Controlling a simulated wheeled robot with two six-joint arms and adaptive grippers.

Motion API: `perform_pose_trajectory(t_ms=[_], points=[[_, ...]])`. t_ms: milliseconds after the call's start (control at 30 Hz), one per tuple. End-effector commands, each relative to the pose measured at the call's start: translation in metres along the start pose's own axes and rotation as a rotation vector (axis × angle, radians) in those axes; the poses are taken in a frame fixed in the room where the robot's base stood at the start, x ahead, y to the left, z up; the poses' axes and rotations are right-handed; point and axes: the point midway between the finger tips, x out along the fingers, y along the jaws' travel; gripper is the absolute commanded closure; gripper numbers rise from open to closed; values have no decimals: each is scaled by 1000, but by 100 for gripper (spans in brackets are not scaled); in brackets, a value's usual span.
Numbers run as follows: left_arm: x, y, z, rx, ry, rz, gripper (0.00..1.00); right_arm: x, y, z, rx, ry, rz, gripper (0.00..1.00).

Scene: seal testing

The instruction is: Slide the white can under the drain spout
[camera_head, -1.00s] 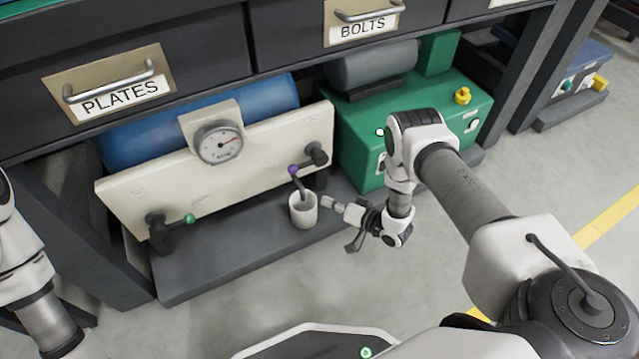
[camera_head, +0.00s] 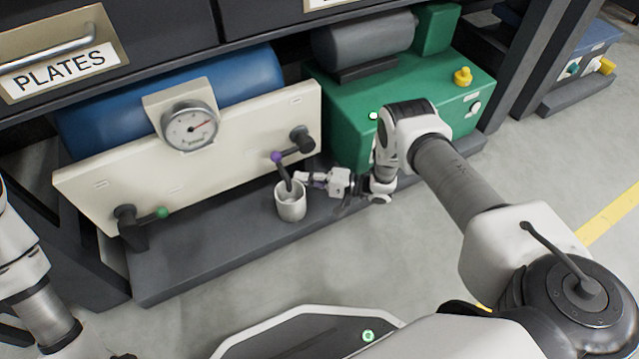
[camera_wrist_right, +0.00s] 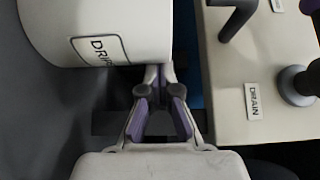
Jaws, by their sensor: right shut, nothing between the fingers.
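The white can (camera_head: 291,205) stands upright on the dark base in front of the cream panel, below the purple-knobbed valve (camera_head: 277,157). The dark drain spout (camera_head: 286,174) comes down at its mouth; I cannot tell its exact overlap. In the right wrist view the can (camera_wrist_right: 95,25), with a partly hidden "DRIP" label, fills the upper left. A "DRAIN" label (camera_wrist_right: 253,101) is on the panel. My right gripper (camera_head: 303,179) is shut and empty, close at the can's right side; its fingertips also show in the wrist view (camera_wrist_right: 160,92). My left gripper is out of view.
The cream panel (camera_head: 235,135) carries a gauge (camera_head: 189,125) and a green-knobbed valve (camera_head: 161,213). A green machine (camera_head: 432,92) stands right of it, behind my right arm. The dark base (camera_head: 200,255) is clear left of the can.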

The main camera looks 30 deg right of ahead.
Motion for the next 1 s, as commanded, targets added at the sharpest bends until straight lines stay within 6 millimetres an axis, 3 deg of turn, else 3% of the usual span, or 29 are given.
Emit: perform_pose_trajectory(t_ms=[200,433,633,1000], points=[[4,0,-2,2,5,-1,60,10,0,0,0,1,1,100],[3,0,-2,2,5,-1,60,9,-1,1,1,1,1,100],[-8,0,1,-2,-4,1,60,3,-2,18,1,1,2,100],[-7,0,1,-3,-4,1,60,3,0,20,1,1,2,100]])
